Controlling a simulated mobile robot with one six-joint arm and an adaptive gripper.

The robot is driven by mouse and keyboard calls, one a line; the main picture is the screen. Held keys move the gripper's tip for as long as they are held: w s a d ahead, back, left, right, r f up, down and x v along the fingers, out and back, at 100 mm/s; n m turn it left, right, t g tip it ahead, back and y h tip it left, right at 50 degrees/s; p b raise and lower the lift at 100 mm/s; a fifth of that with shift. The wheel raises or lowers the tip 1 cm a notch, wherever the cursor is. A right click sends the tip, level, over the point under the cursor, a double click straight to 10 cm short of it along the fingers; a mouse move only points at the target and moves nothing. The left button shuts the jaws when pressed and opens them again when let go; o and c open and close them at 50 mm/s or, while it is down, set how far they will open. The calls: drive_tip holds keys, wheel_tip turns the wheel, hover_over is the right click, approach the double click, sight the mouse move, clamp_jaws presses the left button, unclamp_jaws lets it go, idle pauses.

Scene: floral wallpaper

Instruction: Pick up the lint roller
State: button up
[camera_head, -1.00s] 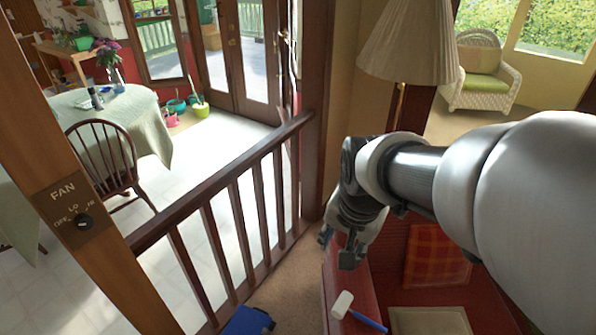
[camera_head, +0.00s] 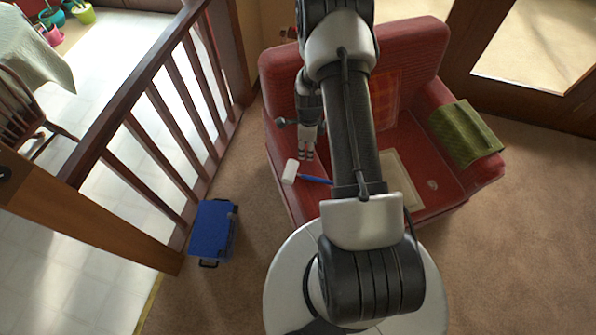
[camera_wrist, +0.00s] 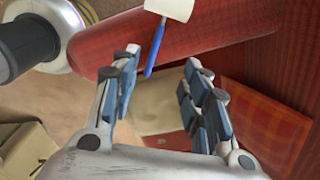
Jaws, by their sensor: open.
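The lint roller has a white head and a blue handle. In the head view the lint roller (camera_head: 291,171) lies on the left armrest of the red armchair (camera_head: 437,45), its handle pointing right. In the wrist view the lint roller (camera_wrist: 154,47) shows at the top, its blue handle reaching down between the fingers. My gripper (camera_head: 306,157) is just behind the lint roller in the head view. In the wrist view my gripper (camera_wrist: 160,85) is open and empty, with the handle tip between and beyond its fingertips. I cannot tell the exact gap to it.
A green cloth (camera_head: 466,134) hangs over the right armrest. A red plaid cushion (camera_head: 386,98) and a pale flat item (camera_head: 402,180) are on the chair. A blue box (camera_head: 211,230) stands on the carpet beside the wooden railing (camera_head: 150,90). Carpet at right is clear.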

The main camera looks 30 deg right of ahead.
drive_tip(key=b, duration=0.3)
hover_over(308, 176)
drive_tip(key=shift+m, duration=0.4)
wheel_tip(308, 176, down, 14)
drive_tip(key=shift+s+a+f, duration=0.1)
drive_tip(key=shift+a, duration=0.05)
drive_tip(key=shift+f+b, duration=0.85)
drive_tip(key=shift+f, duration=1.85)
drive_tip(key=shift+r, duration=0.1)
drive_tip(key=shift+c, duration=0.6)
clamp_jaws()
